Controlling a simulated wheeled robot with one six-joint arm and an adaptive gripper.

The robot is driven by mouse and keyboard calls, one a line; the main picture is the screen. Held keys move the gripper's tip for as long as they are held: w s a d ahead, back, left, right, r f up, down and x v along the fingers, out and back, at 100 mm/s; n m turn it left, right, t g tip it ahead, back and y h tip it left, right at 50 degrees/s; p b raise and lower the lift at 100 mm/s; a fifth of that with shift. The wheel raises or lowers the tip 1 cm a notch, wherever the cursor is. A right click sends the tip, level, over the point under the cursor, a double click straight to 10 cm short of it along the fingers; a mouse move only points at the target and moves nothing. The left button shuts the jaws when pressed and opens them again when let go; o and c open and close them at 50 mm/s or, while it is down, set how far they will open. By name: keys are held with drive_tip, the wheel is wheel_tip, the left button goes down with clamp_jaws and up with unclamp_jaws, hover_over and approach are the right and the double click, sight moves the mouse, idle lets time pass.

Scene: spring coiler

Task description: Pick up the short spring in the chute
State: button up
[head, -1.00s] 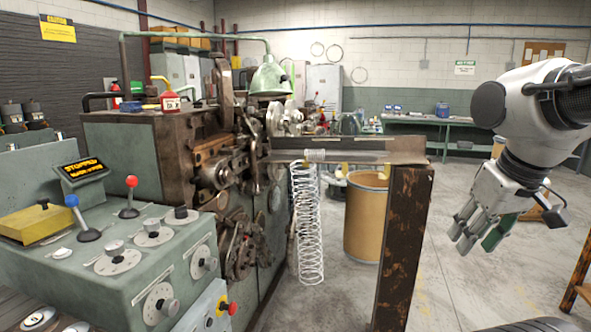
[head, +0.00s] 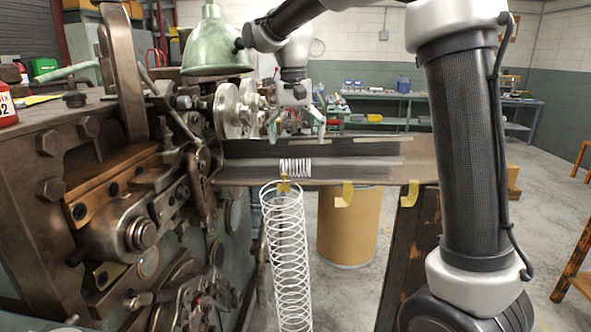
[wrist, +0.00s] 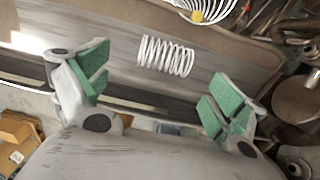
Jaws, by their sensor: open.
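The short spring (head: 296,168), a small white coil, lies on its side in the metal chute (head: 350,170). It also shows in the wrist view (wrist: 166,56), ahead of and between the green-padded fingers. My gripper (head: 297,130) is above the chute, over the spring and apart from it. In the wrist view my gripper (wrist: 160,90) is open with nothing between its fingers.
A long white spring (head: 287,255) hangs in front of the chute. The coiler's levers and gears (head: 140,215) crowd the left. A green lamp (head: 212,45) hangs near my arm. A brown drum (head: 347,225) stands below the chute.

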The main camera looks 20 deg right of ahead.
sight(295, 160)
drive_tip(key=f, duration=0.7)
drive_tip(key=shift+w+a+f, duration=0.1)
drive_tip(key=shift+a+f, duration=0.1)
drive_tip(key=c, duration=1.1)
